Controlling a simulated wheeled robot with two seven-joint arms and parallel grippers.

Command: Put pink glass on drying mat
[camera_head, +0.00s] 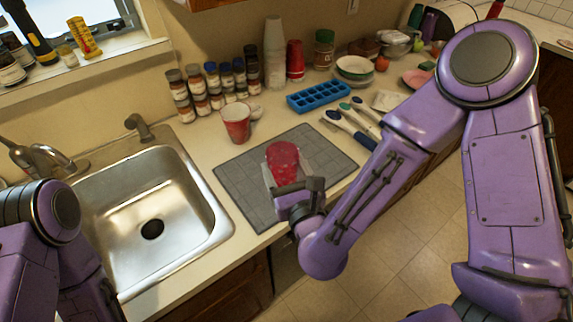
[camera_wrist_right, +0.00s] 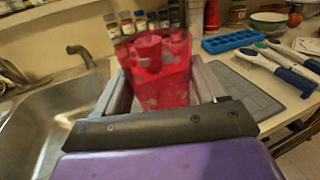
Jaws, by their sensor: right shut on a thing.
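The pink glass (camera_head: 283,163) is a translucent red-pink tumbler, upright over the grey drying mat (camera_head: 240,182). My right gripper (camera_head: 287,172) is shut on the glass, with its fingers on either side. In the right wrist view the glass (camera_wrist_right: 160,75) stands between the two fingers, and the mat (camera_wrist_right: 250,95) shows behind and to the right. I cannot tell whether the glass's base touches the mat; the gripper hides it. My left arm shows at the lower left of the head view, but its gripper is out of view.
A red cup (camera_head: 237,124) stands just behind the mat. The steel sink (camera_head: 190,175) is left of the mat. The mat's left part is bare.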

